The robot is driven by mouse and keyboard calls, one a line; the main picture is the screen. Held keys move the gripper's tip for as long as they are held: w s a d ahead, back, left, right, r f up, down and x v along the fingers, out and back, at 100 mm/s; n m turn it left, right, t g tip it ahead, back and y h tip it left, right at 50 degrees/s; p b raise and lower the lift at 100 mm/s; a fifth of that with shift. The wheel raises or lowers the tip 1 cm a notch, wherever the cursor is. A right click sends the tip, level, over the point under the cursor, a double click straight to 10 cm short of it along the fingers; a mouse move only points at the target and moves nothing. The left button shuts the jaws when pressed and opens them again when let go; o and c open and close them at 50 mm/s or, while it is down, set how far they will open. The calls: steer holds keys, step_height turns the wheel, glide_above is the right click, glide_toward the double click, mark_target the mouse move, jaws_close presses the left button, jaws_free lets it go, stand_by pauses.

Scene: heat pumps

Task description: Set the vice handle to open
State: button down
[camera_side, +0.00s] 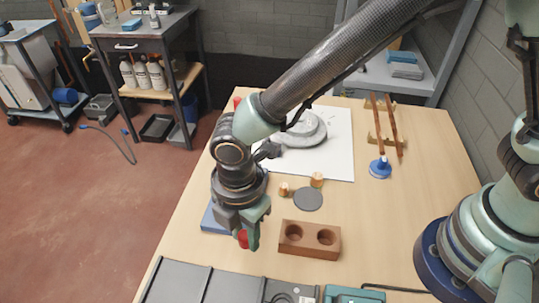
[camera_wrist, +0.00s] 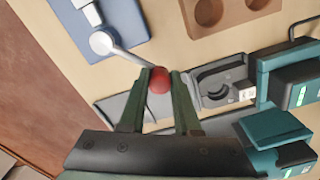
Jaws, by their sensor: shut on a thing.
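The vice handle's red ball knob (camera_wrist: 159,80) sits between the two green fingers of my gripper (camera_wrist: 161,82) in the wrist view. A thin grey rod runs from the knob up and left to a round silver hub (camera_wrist: 102,42) on the blue vice base (camera_wrist: 120,20). White blocks (camera_wrist: 90,12) show on that base at the frame's top edge. In the side view my gripper (camera_side: 246,238) points down, with the red knob just showing at its tips. The blue vice base (camera_side: 210,217) is mostly hidden behind my wrist there.
A brown block with two round holes (camera_side: 310,250) lies right of my gripper. Two small copper pieces (camera_side: 317,179) and a dark disc (camera_side: 308,199) lie behind it. An open grey case (camera_side: 195,283) and a teal device (camera_side: 350,295) occupy the front. A rod rack (camera_side: 385,140) stands back right.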

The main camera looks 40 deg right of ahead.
steer(key=shift+d+r+n, duration=0.15)
steer(key=shift+d+n, duration=0.1)
steer(key=shift+n, duration=0.15)
steer(key=c, duration=0.6)
jaws_free()
steer(key=shift+d, duration=0.1)
step_height(320, 180, up, 12)
stand_by(0.3)
